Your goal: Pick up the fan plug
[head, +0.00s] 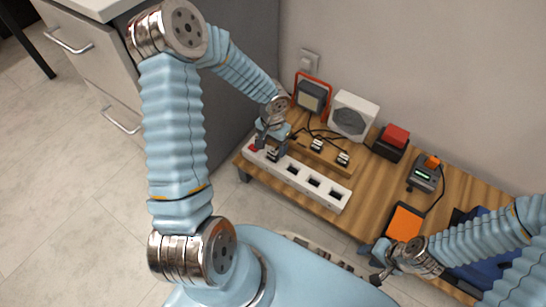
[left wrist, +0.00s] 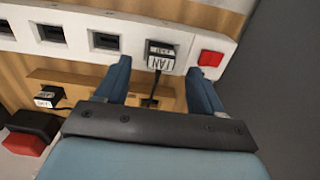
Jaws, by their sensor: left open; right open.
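The fan plug (left wrist: 160,57), a grey block with a white FAN label and a dark cord, is at the end of the white power strip (head: 296,176) beside the red switch (left wrist: 209,58). In the left wrist view it appears seated in the strip. My left gripper (head: 268,145) is open over that end of the strip. Its two fingers (left wrist: 158,75) are on either side of the plug, with gaps visible. In the head view the gripper partly hides the plug. My right gripper (head: 377,272) is open and empty near the table's front edge.
Two more plugs (head: 318,145) (head: 343,158) sit on a wooden holder (head: 325,162) behind the strip. The white fan (head: 352,118), a red-framed lamp (head: 312,94), a red-topped box (head: 391,142) and a grey device (head: 424,174) stand behind. An orange pad (head: 405,222) lies right.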

